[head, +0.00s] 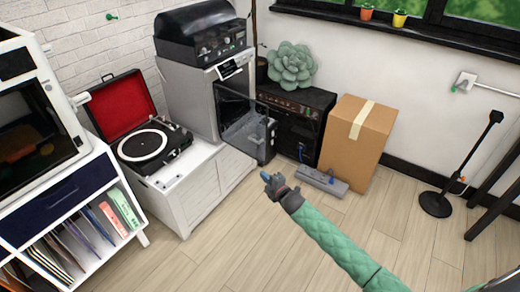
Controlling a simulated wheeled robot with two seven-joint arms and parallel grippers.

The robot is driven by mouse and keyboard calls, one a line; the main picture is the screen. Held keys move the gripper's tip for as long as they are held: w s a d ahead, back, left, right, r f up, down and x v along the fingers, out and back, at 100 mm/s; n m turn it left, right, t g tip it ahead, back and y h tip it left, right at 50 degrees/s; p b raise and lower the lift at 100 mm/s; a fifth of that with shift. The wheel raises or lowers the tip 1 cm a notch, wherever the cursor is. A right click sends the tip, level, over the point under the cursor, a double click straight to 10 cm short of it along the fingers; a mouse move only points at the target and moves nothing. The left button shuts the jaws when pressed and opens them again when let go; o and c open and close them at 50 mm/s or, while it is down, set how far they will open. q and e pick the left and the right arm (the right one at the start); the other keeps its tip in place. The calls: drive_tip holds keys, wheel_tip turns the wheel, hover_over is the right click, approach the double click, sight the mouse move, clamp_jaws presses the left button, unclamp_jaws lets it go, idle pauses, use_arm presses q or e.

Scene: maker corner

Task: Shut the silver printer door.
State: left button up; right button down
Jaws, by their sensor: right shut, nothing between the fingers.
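The silver printer (188,98) is a tall pale grey box against the back wall, with a small dark display on its upper front. Its door (243,118), a see-through dark panel, stands swung out from the front, open, toward the speaker side. Its hinge side is hard to make out. My right gripper (267,179) is shut and empty, in front of and below the door's lower edge, apart from it in the picture. My left gripper is not in view.
A black machine (205,32) sits on the printer. A red-lidded record player (150,145) stands on a white cabinet (205,195) at left. A black amplifier (305,108), cardboard box (355,140) and grey power strip (322,182) are at right. The wooden floor (220,255) in front is clear.

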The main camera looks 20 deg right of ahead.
use_arm(q)
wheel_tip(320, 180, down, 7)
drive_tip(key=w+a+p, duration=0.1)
drive_tip(key=p, duration=0.2)
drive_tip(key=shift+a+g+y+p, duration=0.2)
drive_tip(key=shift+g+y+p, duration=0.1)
use_arm(e)
drive_tip(key=w+d+r+n+y, duration=0.1)
drive_tip(key=w+d+r+n, duration=0.1)
drive_tip(key=w, duration=1.2)
drive_tip(key=shift+w+d+t, duration=0.35)
drive_tip(key=shift+t, duration=0.05)
drive_tip(key=shift+d+r, duration=0.1)
drive_tip(key=shift+d, duration=0.1)
